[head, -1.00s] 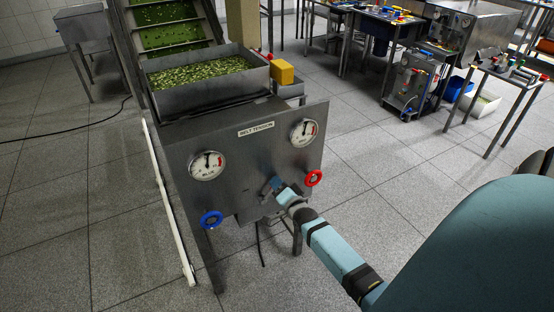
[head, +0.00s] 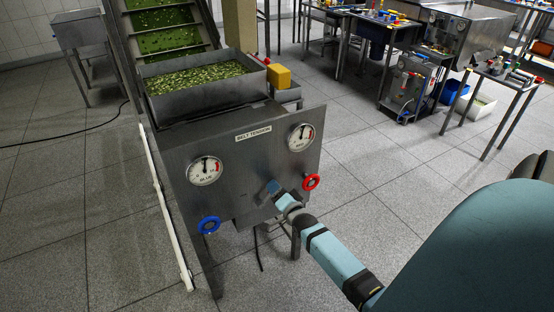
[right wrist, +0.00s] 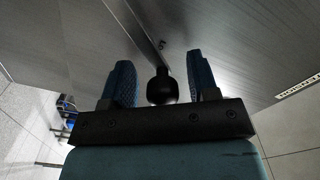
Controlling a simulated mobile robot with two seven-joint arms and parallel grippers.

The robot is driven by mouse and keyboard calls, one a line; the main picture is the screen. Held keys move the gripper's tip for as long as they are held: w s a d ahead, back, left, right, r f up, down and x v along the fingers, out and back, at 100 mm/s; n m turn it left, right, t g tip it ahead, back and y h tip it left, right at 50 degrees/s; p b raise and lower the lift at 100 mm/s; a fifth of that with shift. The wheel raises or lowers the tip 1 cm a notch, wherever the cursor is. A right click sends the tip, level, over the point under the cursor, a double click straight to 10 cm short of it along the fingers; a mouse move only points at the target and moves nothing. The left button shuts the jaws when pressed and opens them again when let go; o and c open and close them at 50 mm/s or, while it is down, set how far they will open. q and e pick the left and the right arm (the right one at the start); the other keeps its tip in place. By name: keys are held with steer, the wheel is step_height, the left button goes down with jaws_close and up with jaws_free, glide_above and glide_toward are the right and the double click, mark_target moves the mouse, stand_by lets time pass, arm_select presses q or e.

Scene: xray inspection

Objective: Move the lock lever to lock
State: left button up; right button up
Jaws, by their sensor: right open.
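The steel belt tension panel (head: 235,165) stands in front of me in the head view. My right gripper (head: 273,187) is at the panel's lower middle, left of the red handwheel. In the right wrist view, a lever with a round black knob (right wrist: 162,88) stands out from the brushed steel face. The knob lies between the two blue fingers of the right gripper (right wrist: 162,78), which are open with a gap on both sides. In the head view the gripper hides the lever. My left gripper is not in view.
A red handwheel (head: 311,181) is close to the right gripper, and a blue handwheel (head: 209,225) is at the panel's lower left. Two dial gauges (head: 205,170) (head: 301,137) sit above. Behind is a hopper (head: 205,101) of green pieces.

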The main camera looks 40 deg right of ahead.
arm_select(q)
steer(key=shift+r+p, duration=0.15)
steer(key=shift+p, duration=0.3)
arm_select(e)
steer(key=v, duration=1.3)
steer(key=shift+s, duration=0.1)
steer(key=shift+f, duration=0.1)
